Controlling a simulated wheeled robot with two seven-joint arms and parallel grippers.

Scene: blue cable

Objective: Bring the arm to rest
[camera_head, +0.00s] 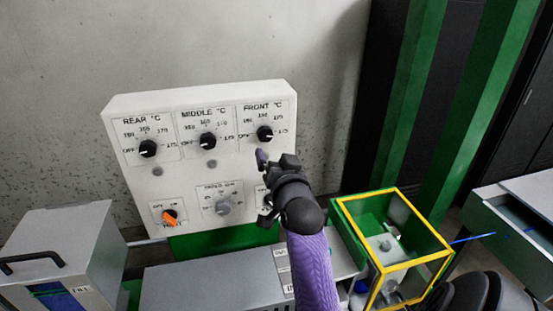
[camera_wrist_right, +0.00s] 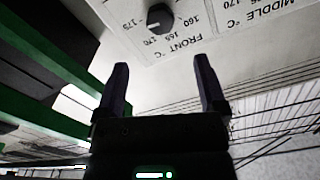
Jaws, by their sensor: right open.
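My right gripper (camera_head: 273,162) is in front of the white control panel (camera_head: 185,100), just below the FRONT °C knob (camera_head: 265,133). Its purple arm comes up from the bottom of the head view. In the right wrist view my right gripper (camera_wrist_right: 162,80) is open, its two fingers apart with nothing between them. The FRONT knob (camera_wrist_right: 160,18) shows beyond the fingertips, apart from them. The gripper and arm hide part of the panel's lower right. My left gripper is not in view.
The MIDDLE knob (camera_head: 207,141), REAR knob (camera_head: 148,148) and an orange switch (camera_head: 169,216) are on the panel. A grey box with a black handle (camera_head: 70,245) stands left. A yellow-edged guard box (camera_head: 340,215) stands right of my arm. A thin blue cable (camera_head: 470,238) runs rightward from it.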

